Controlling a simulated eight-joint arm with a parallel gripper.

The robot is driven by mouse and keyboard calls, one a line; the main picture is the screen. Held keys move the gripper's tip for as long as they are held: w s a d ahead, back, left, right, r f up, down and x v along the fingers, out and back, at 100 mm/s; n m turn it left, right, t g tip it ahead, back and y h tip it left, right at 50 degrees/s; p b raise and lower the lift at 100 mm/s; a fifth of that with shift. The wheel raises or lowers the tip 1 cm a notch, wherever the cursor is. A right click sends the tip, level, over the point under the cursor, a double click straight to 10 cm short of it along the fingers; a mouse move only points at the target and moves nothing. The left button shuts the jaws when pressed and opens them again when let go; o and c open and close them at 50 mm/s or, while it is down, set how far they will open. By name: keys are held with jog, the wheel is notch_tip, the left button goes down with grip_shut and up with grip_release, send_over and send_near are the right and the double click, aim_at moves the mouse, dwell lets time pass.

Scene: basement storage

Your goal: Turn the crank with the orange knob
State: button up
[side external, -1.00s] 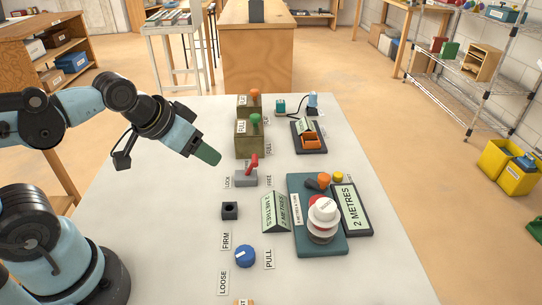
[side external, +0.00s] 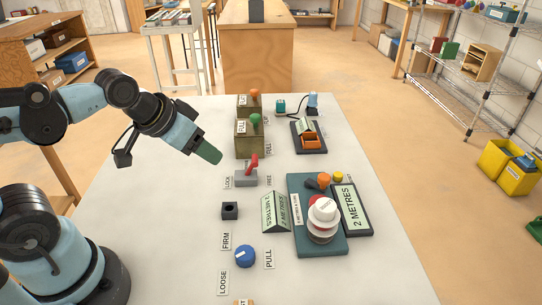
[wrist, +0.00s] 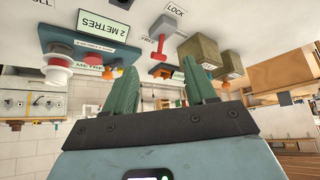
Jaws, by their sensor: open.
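An orange knob (side external: 254,95) stands on top of the far olive box (side external: 243,108) at the back of the table; any crank arm under it is too small to make out. A green knob (side external: 255,120) stands on the nearer olive box (side external: 248,145). The wrist view is upside down and shows an orange knob (wrist: 226,77) by the right olive box. My gripper (side external: 211,156) is open and empty, above the table, left of and nearer the camera than the boxes. Its two green fingers are apart in the wrist view (wrist: 161,65).
A red lever (side external: 253,164) stands just right of my gripper. A blue dial (side external: 245,256) and a black socket block (side external: 230,211) are nearer the camera.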

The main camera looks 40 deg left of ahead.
jog(key=w+d+r+m+g, duration=0.1)
jog(key=w+d+r+g, duration=0.15)
jog(key=w+r, duration=0.3)
jog(key=m+g, duration=0.2)
jog(key=g, duration=0.3)
send_over(323, 177)
notch_tip(323, 177, down, 2)
jog(key=f, duration=0.1)
jog(key=shift+t, duration=0.25)
notch_tip(323, 177, down, 11)
jog(key=shift+f, duration=0.1)
grip_shut()
jog(key=shift+s+a+m, duration=0.1)
jog(key=shift+s+m, duration=0.2)
jog(key=shift+m, duration=0.9)
jog(key=shift+s+a+m, duration=0.1)
jog(key=shift+s+m, duration=0.2)
jog(key=shift+m, duration=0.9)
grip_release()
